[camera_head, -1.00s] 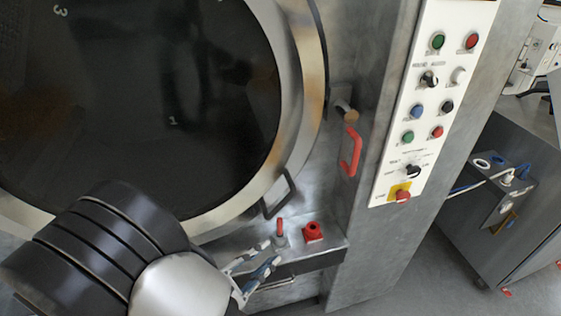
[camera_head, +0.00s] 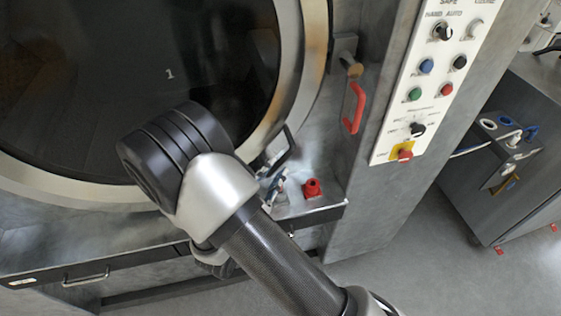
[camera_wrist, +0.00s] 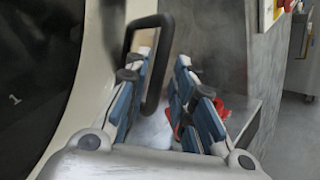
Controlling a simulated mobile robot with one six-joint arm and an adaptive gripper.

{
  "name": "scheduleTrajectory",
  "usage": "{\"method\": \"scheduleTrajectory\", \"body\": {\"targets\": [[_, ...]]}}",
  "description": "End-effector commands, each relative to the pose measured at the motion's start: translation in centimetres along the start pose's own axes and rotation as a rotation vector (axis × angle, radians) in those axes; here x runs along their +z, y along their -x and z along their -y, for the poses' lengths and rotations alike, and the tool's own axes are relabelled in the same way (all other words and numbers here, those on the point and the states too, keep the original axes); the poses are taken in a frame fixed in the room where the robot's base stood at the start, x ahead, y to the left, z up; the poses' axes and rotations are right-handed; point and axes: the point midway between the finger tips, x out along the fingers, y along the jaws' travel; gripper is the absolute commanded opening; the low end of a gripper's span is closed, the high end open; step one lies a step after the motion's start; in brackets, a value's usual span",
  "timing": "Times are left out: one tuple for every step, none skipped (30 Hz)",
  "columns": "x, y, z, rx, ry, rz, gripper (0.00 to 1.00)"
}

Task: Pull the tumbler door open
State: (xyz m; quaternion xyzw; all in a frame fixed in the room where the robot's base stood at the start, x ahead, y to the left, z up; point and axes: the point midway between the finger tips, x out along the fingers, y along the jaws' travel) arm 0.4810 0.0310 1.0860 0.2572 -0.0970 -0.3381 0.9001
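The tumbler door is a large round dark glass pane (camera_head: 150,70) in a broad metal rim (camera_head: 300,70). It looks shut. Its dark loop handle (camera_head: 286,150) sits on the lower right of the rim. It shows large in the wrist view (camera_wrist: 168,30), upright and slightly tilted. My gripper (camera_wrist: 164,60) is open. Its left finger overlaps the loop, and the loop's right bar lies between the two fingers, with a gap to the right finger. I cannot tell whether anything touches. In the head view my arm hides most of the gripper (camera_head: 270,180).
A red lever handle (camera_head: 354,108) and a latch block (camera_head: 346,55) are right of the door. A red knob (camera_head: 312,188) stands on a ledge below. The control panel (camera_head: 400,130) is further right. A grey cabinet (camera_head: 490,190) stands beyond open floor.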

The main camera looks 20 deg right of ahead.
Motion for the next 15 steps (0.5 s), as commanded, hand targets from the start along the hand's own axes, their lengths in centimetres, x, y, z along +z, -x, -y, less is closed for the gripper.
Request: {"method": "scheduleTrajectory", "body": {"targets": [[0.0,-1.1,0.1,-0.005,-0.001,0.003,0.23],[0.0,-1.6,0.1,-0.004,-0.001,0.002,0.23],[0.1,-2.3,0.1,-0.004,-0.001,0.003,0.23],[0.0,-2.7,0.1,-0.003,-0.001,0.002,0.23],[0.0,-3.1,0.1,-0.004,-0.002,0.002,0.23],[0.0,-3.6,0.0,-0.002,-0.002,0.001,0.23],[0.0,-3.9,0.1,-0.003,-0.001,0.001,0.23],[0.0,-4.1,0.1,-0.003,-0.001,0.001,0.23],[0.0,-4.4,0.0,-0.001,0.0,0.0,0.23],[0.0,-4.6,0.0,-0.001,0.0,-0.001,0.23],[0.0,-4.7,0.0,-0.001,0.0,0.0,0.23],[0.0,-4.8,0.0,-0.001,0.001,0.0,0.23],[0.0,-4.9,0.0,-0.001,0.001,0.0,0.23],[0.0,-4.9,0.0,-0.001,0.001,-0.001,0.23],[0.0,-4.9,0.0,0.0,0.001,-0.001,0.23]]}}
